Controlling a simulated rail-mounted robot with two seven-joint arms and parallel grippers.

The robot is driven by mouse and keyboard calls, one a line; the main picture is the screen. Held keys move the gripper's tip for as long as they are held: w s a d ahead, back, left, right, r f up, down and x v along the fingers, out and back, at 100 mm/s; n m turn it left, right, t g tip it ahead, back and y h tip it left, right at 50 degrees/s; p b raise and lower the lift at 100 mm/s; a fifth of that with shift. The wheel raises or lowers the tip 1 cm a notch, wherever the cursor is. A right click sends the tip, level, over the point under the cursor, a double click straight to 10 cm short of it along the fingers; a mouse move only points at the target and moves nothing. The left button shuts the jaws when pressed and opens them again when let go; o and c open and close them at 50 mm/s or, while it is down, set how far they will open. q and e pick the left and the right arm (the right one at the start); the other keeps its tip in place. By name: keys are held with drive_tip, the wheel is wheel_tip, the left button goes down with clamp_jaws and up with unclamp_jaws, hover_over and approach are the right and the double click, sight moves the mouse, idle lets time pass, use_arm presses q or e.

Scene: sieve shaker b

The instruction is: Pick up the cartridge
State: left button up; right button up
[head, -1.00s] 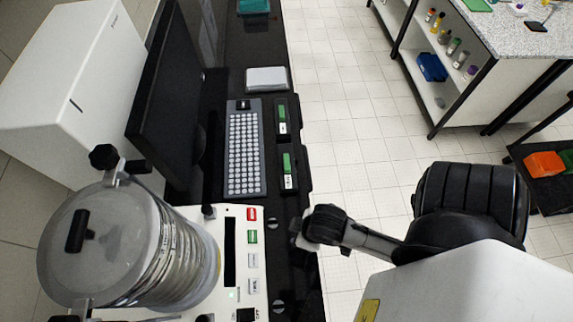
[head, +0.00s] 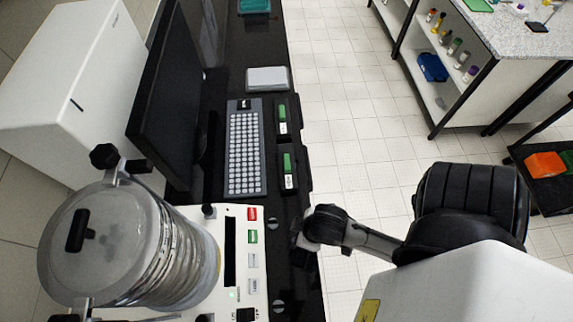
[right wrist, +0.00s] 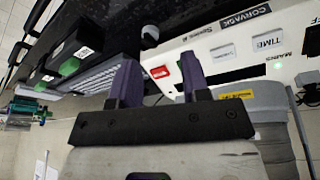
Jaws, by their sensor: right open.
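Two dark cartridge-like blocks with green and white labels lie on the black bench beside the keyboard, a far one (head: 282,117) and a near one (head: 288,168). In the right wrist view, two dark blocks with green parts show at the left, one of them here (right wrist: 68,67). My right gripper (right wrist: 161,78) is open, with two purple fingers apart and nothing between them. It is over the bench edge, nearer the shaker's panel than the blocks. In the head view my arm hides its fingers. My left gripper is not in view.
The sieve shaker (head: 125,245) with its button panel (head: 252,262) stands at the lower left. A keyboard (head: 244,152), a monitor (head: 172,95) and a white box (head: 267,79) are on the bench.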

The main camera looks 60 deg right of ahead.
drive_tip(key=o, duration=1)
